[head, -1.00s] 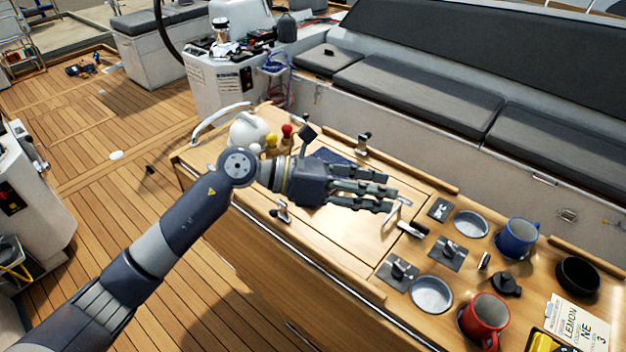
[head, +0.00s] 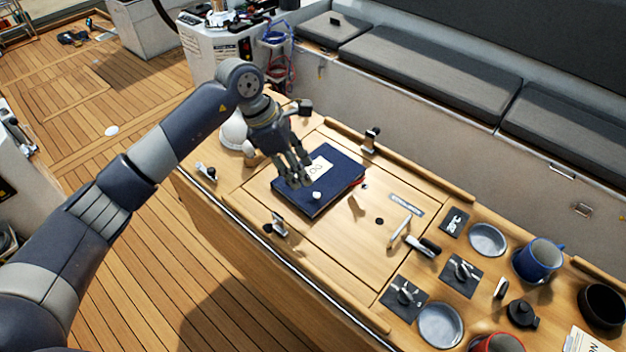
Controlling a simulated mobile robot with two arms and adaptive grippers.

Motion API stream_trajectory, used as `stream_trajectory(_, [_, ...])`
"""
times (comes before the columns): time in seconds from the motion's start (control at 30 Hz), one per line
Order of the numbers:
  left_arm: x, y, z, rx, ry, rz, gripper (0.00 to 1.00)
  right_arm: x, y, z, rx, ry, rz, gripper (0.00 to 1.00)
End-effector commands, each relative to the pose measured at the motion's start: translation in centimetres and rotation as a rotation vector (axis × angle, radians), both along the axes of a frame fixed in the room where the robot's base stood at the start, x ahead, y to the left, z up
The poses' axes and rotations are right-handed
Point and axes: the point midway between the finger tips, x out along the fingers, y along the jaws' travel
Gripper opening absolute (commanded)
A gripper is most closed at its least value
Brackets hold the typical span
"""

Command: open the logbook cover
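The logbook (head: 338,179) is a dark blue book with a white label, lying closed on the wooden cockpit table (head: 340,250). My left gripper (head: 297,180) comes in from the upper left, with its fingers pointing down over the left part of the cover. The fingers look spread and hide part of the label. I cannot tell whether the fingertips touch the book. Nothing shows held in them. My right gripper is not in view.
A winch handle (head: 405,232) lies right of the book. Further right are a blue mug (head: 538,259), metal dishes (head: 487,239) and dark fittings. Grey cushioned seats (head: 430,85) run behind the table. The table between book and handle is mostly clear.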

Motion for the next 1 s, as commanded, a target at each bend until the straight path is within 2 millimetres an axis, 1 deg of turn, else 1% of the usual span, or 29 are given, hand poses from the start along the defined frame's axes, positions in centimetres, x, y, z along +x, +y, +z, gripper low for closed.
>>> stream_trajectory(0.03, [-0.1, -0.4, -0.6, -0.002, 0.008, 0.001, 0.37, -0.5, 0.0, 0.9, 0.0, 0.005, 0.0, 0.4])
stream_trajectory(0.23, [0.1, -2.0, -4.2, -0.003, 0.005, 0.001, 0.37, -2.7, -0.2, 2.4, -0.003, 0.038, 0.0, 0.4])
stream_trajectory(0.33, [0.2, -2.5, -5.6, -0.002, 0.003, 0.001, 0.37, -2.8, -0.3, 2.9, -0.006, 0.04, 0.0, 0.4])
stream_trajectory(0.4, [0.2, -2.8, -6.4, -0.002, 0.004, 0.002, 0.37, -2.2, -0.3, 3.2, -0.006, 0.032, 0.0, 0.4])
stream_trajectory(0.5, [0.3, -3.1, -7.1, -0.002, 0.001, 0.001, 0.37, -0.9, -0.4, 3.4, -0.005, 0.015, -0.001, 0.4])
stream_trajectory(0.6, [0.3, -3.2, -7.5, -0.002, 0.0, 0.0, 0.37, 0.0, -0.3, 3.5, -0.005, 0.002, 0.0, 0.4])
stream_trajectory(0.7, [0.4, -3.2, -7.6, -0.002, 0.0, 0.0, 0.37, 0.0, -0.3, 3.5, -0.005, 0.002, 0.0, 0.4])
stream_trajectory(0.83, [0.4, -3.1, -7.6, -0.002, 0.0, 0.0, 0.37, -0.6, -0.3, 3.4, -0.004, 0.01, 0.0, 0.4])
stream_trajectory(0.87, [0.4, -3.1, -7.6, -0.002, 0.0, 0.001, 0.3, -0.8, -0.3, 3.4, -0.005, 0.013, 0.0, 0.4])
stream_trajectory(0.9, [0.4, -3.1, -7.5, -0.002, 0.0, 0.001, 0.21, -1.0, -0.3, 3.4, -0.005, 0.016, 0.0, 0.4])
stream_trajectory(1.0, [0.4, -3.1, -7.5, -0.002, 0.0, 0.001, 0.0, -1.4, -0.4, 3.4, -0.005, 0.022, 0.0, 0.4])
